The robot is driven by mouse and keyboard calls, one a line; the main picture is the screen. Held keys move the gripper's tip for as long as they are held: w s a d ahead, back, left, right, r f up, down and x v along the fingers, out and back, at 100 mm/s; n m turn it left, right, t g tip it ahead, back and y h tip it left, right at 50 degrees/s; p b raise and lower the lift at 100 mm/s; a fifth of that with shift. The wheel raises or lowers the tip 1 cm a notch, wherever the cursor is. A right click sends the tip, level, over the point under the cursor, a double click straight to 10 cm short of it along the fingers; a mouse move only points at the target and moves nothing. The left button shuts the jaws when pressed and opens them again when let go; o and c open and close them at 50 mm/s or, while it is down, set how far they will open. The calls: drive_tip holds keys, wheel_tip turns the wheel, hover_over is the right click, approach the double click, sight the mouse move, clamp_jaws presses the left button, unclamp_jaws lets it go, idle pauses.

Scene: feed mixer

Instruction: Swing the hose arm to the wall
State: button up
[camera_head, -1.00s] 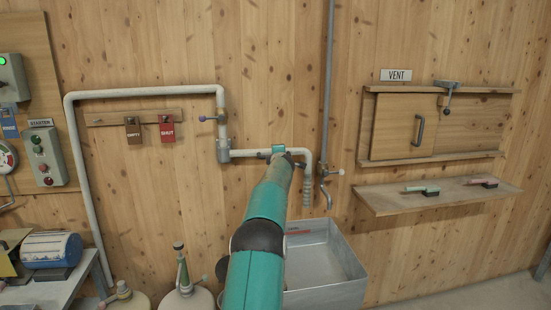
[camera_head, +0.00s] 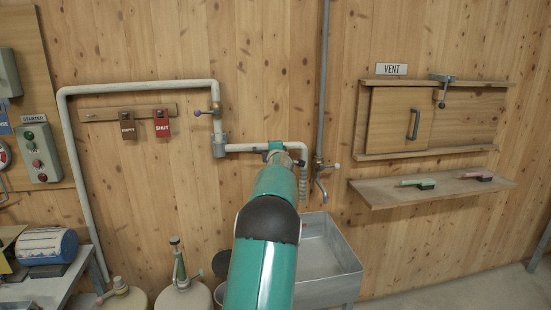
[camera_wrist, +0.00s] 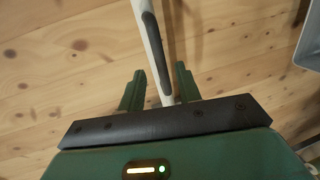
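The hose arm (camera_head: 245,148) is a white horizontal pipe. It runs right from a grey joint (camera_head: 219,146) on the wall pipe and bends down into a ribbed hose (camera_head: 303,184) over the metal trough. My arm reaches up to the hose arm and hides part of it. In the wrist view a white bar with a dark grey grip (camera_wrist: 152,38) runs down between the two green fingers. My gripper (camera_wrist: 160,88) is open, one finger on each side of the bar, with gaps showing. In the head view the fingers are hidden behind my arm.
The metal trough (camera_head: 325,262) stands below the hose. A tap (camera_head: 319,178) on a vertical pipe is close to the hose's right. EMPTY (camera_head: 128,127) and SHUT (camera_head: 161,125) tags hang at left. Canisters (camera_head: 182,288) stand below.

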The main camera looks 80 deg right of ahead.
drive_tip(key=v, duration=0.8)
idle(0.4)
drive_tip(key=w+a+r+m+t+y, duration=0.1)
drive_tip(key=w+a+r, duration=0.2)
drive_tip(key=w+a, duration=1)
drive_tip(key=w+a+r+m+t+y, duration=0.1)
drive_tip(key=w+a+r+m+y, duration=0.1)
drive_tip(key=w+a, duration=1)
drive_tip(key=w+a+f+t+y, duration=0.15)
drive_tip(key=w+a, duration=0.25)
drive_tip(key=a, duration=0.6)
drive_tip(key=w+a+f+y, duration=0.15)
drive_tip(key=w+a, duration=0.35)
drive_tip(key=a, duration=0.6)
drive_tip(key=s+a+f+y, duration=0.3)
drive_tip(key=s+a, duration=0.1)
drive_tip(key=a, duration=0.7)
drive_tip(key=s+a+f+g+y, duration=0.1)
drive_tip(key=s+a+f+y, duration=0.2)
drive_tip(key=a, duration=0.8)
drive_tip(key=s+a+f+g+y, duration=0.1)
drive_tip(key=s+a+f+y, duration=0.2)
drive_tip(key=a, duration=0.8)
drive_tip(key=shift+s+a+f, duration=0.25)
drive_tip(key=shift+s+f, duration=0.25)
drive_tip(key=shift+s, duration=0.7)
drive_tip(key=shift+d, duration=0.25)
